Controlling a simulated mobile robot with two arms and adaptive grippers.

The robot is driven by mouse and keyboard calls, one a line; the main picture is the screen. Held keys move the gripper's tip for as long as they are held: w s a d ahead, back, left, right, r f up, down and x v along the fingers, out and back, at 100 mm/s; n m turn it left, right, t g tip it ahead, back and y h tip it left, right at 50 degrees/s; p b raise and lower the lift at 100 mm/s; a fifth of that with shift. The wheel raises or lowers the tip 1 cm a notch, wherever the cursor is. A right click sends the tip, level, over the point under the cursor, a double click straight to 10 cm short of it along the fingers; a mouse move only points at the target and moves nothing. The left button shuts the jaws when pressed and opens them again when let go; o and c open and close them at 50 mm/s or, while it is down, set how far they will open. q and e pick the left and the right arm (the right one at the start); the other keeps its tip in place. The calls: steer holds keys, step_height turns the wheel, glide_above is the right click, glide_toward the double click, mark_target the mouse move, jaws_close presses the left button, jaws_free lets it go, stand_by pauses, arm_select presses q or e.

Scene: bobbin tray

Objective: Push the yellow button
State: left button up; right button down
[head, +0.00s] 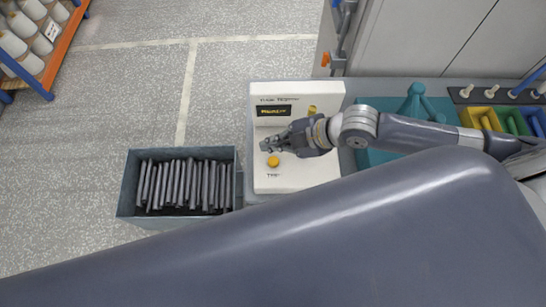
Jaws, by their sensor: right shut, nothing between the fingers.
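The yellow button (273,161) is a small round knob on the lower part of a white panel box (310,177). The box also has a dark display with yellow text (273,111) and a second yellow part (312,109) near its top right. My right gripper (266,146) is shut and empty over the box, its fingertips just above the button in the picture. I cannot tell how high the fingertips are over the panel. My left gripper is not in view.
A grey bin (127,188) full of dark rods stands left of the box. A teal mat (372,158) with a teal object (416,103) lies to the right, near yellow, green and blue bins (480,116). A rack with white bobbins (30,40) is at top left.

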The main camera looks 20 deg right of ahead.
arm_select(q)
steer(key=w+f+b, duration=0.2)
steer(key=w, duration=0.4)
arm_select(e)
steer(key=b, duration=0.5)
glide_above(273, 163)
step_height(273, 163, down, 7)
steer(key=shift+s, duration=0.15)
steer(key=shift+f, duration=0.35)
steer(key=shift+f+b, duration=0.5)
steer(key=shift+f, duration=0.05)
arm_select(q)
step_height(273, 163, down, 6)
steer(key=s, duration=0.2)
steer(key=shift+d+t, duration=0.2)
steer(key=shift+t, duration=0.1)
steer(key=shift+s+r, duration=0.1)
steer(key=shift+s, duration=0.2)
arm_select(e)
steer(key=shift+f, duration=0.2)
